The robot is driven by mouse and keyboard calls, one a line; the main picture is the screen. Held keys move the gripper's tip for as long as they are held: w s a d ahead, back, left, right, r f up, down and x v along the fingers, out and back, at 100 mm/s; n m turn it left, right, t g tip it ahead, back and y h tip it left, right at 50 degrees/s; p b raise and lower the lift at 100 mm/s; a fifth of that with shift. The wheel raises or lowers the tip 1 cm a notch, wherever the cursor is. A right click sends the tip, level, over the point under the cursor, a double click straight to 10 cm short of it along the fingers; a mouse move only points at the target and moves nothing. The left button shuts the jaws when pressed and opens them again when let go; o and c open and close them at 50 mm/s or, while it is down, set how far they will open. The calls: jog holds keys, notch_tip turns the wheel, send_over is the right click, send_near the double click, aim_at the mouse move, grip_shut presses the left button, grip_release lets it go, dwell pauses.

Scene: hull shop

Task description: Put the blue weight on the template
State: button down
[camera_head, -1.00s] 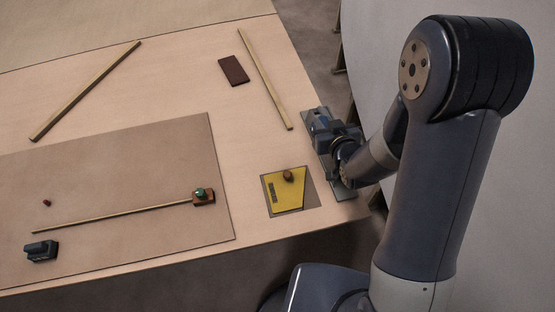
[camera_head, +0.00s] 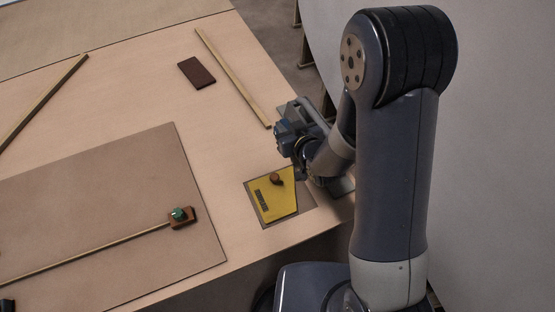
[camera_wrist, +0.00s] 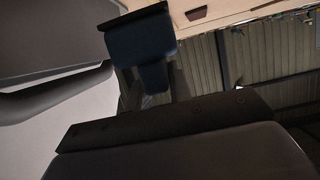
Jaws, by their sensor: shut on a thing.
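The template, a yellow plate (camera_head: 279,204) with a brown knob and a dark label, lies flat near the table's right corner. My gripper (camera_head: 296,128) is above the table's right edge, above and slightly right of the template in the picture, and apart from it. It is shut on the blue weight (camera_head: 287,134), a dark bluish block partly hidden by the jaws. In the wrist view the weight (camera_wrist: 140,42) shows as a dark blue block with a narrower part below. The exact contact with the jaws is too dark to tell.
A wooden strip (camera_head: 232,76) and a dark brown block (camera_head: 197,72) lie beyond. A brown sheet (camera_head: 110,190) carries a rod with a green-topped block (camera_head: 181,216). Bare table separates sheet and template.

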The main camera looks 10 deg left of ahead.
jog(key=shift+f, duration=4.4)
jog(key=shift+f, duration=0.15)
jog(key=c, duration=1.3)
grip_release()
